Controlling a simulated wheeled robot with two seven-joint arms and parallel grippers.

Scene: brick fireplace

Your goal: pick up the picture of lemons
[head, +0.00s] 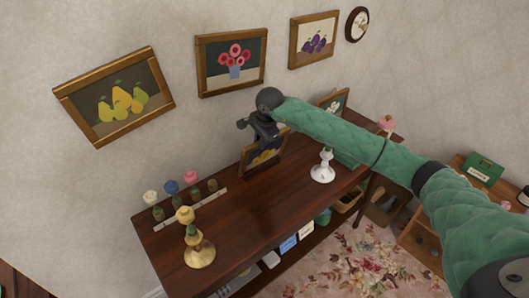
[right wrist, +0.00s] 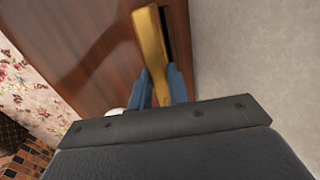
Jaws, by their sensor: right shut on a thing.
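The picture of lemons (head: 268,158) is a small gold-framed picture with yellow shapes on a dark ground, at the back of the dark wooden table near the wall. My right gripper (head: 265,138) comes down on it from above and is shut on its frame, hiding its upper part. In the right wrist view, the gold edge of the picture (right wrist: 151,40) runs between the two blue fingers (right wrist: 160,90). I cannot tell whether its lower edge touches the table. My left gripper is not in view.
The table (head: 240,215) bears a gold candlestick (head: 199,250), a white candlestick (head: 323,168), a rack of small flowers (head: 188,205) and another framed picture (head: 336,102). Pictures of pears (head: 116,97), flowers (head: 232,62) and plums (head: 314,40) hang behind. The table's middle is clear.

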